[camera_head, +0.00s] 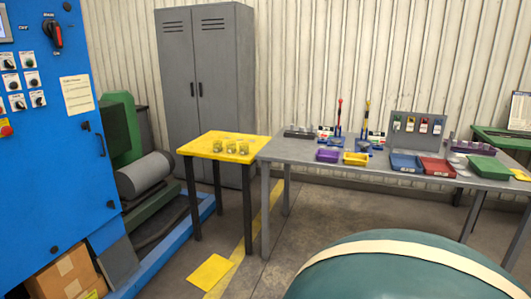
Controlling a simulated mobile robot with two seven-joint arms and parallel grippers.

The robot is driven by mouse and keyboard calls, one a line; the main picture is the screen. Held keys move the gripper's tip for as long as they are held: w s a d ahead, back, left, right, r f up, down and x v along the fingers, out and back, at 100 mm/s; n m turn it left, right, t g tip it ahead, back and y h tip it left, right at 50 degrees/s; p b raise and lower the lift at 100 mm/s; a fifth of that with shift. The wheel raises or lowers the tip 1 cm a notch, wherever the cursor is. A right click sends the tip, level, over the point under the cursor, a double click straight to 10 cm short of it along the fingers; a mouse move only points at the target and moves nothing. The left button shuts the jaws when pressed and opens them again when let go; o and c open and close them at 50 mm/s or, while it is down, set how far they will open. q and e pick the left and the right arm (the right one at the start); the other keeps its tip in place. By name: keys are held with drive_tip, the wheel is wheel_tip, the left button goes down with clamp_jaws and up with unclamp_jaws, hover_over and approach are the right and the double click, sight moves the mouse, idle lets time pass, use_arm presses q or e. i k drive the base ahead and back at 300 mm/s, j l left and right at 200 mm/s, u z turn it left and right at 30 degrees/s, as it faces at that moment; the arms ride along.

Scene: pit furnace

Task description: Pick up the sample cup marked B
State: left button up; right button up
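Several small clear cups stand on the yellow-topped table (198,148) left of the middle. Three show in a row near its front: a left cup (218,147), a middle cup (231,147) and a right cup (244,148). They look upright. Small marks or other items lie on the yellow top around them, too small to make out. No letter on any cup is readable, so I cannot tell which is B. Neither of my grippers shows in this view.
A grey bench (285,152) adjoins the table on the right, with a purple bin (328,156) and yellow bin (356,159). A blue control cabinet (60,170) stands left. A large green rounded body (400,280) fills the lower right. Floor before the table is open.

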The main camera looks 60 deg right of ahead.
sight(231, 146)
drive_tip(key=z, duration=1.65)
